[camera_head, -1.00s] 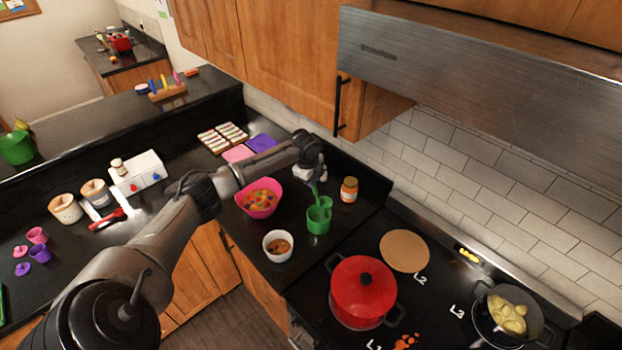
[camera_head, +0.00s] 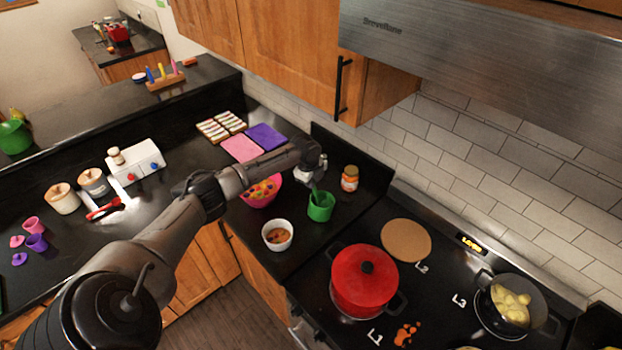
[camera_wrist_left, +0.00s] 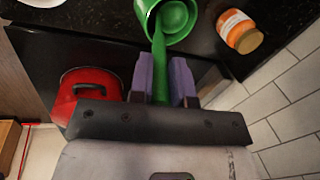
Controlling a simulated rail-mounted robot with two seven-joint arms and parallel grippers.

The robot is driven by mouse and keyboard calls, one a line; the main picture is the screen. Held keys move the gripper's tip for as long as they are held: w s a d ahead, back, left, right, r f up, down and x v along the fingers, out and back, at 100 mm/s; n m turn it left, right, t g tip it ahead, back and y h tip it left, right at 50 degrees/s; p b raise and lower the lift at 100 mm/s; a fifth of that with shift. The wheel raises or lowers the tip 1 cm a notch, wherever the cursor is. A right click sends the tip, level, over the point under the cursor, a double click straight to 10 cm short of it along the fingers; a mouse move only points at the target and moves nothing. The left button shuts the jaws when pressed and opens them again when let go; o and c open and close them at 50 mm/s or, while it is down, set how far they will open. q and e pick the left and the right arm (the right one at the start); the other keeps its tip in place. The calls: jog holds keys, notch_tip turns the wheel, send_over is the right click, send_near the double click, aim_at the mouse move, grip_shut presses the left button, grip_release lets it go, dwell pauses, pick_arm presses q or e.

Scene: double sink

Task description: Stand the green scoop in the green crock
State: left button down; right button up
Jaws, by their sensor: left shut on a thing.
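The green crock (camera_head: 320,210) stands upright on the black counter. It also shows in the wrist view (camera_wrist_left: 148,14). My left gripper (camera_head: 312,176) is just above the crock's rim and shut on the green scoop (camera_head: 315,189). In the wrist view, the scoop's handle (camera_wrist_left: 160,66) lies between the two purple finger pads of the gripper (camera_wrist_left: 164,72). The scoop's head (camera_wrist_left: 175,18) is inside the crock's mouth. Whether it touches the crock's bottom cannot be told. My right gripper is not in view.
An orange-labelled jar (camera_head: 349,179) stands right of the crock. A white bowl (camera_head: 277,236) is left in front, and a pink bowl (camera_head: 256,201) of colourful pieces is partly behind my arm. A red pot (camera_head: 365,283) is on the stove nearby.

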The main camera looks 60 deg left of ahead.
pick_arm(q)
jog(key=c, duration=1)
grip_release()
jog(key=b+v, duration=0.1)
jog(key=v, duration=1.3)
jog(key=shift+b, duration=0.3)
jog(key=shift+w+f, duration=0.1)
jog(key=shift+w, duration=0.05)
